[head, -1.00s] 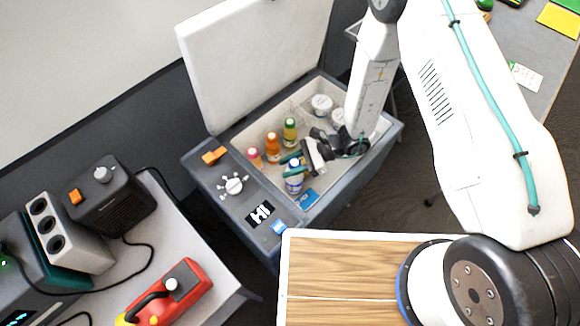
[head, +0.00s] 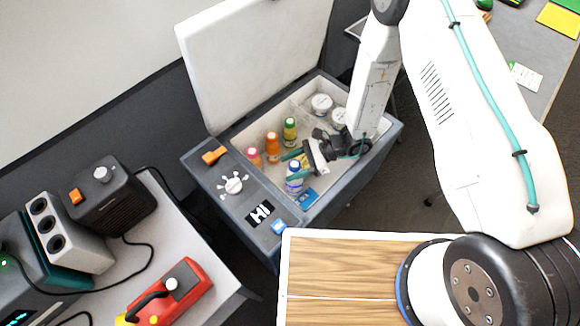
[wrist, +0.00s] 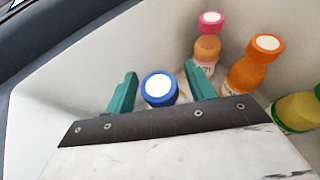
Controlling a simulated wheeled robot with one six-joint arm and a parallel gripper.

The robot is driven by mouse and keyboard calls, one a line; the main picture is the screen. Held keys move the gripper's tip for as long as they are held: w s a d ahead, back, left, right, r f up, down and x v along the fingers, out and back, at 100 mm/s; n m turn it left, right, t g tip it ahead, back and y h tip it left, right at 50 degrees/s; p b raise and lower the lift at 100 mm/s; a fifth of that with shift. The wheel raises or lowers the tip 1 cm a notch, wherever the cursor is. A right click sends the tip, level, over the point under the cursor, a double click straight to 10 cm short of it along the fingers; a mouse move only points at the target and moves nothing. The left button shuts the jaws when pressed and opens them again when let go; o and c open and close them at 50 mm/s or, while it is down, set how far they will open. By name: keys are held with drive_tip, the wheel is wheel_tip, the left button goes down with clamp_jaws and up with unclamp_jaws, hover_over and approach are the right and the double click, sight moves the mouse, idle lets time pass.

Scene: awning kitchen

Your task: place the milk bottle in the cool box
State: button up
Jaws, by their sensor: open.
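The milk bottle (head: 293,185), white with a blue cap, stands inside the cool box (head: 237,205) near its front wall. In the wrist view its blue cap (wrist: 159,88) shows between my gripper's two teal fingers. My gripper (head: 290,167) is open, reaching down into the box, with a finger on each side of the bottle's top. In the wrist view the gripper (wrist: 160,70) has visible space near the cap. The bottle's lower part is hidden there by the gripper body. The cool box lid (head: 255,60) stands open.
In the box, a pink-capped bottle (wrist: 208,45), an orange bottle (wrist: 247,75) and a yellow-green bottle (wrist: 298,112) stand beside the milk bottle. White-lidded tubs (head: 321,103) sit at the back. The box walls are close around my gripper.

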drive_tip(key=v, duration=0.7)
drive_tip(key=shift+a+r, duration=0.15)
drive_tip(key=shift+r, duration=0.2)
drive_tip(key=s+d+r+n+g+h, duration=0.15)
drive_tip(key=d+r+n, duration=0.3)
drive_tip(key=r, duration=0.95)
drive_tip(key=s+d+r+n+t+h, duration=0.1)
drive_tip(key=d+r+n+h, duration=0.3)
drive_tip(key=r, duration=1)
drive_tip(key=s+d+r+n+t+h, duration=0.6)
drive_tip(key=s+d+r, duration=0.8)
drive_tip(key=s, duration=0.3)
drive_tip(key=shift+r+h, duration=0.75)
drive_tip(key=shift+r, duration=0.1)
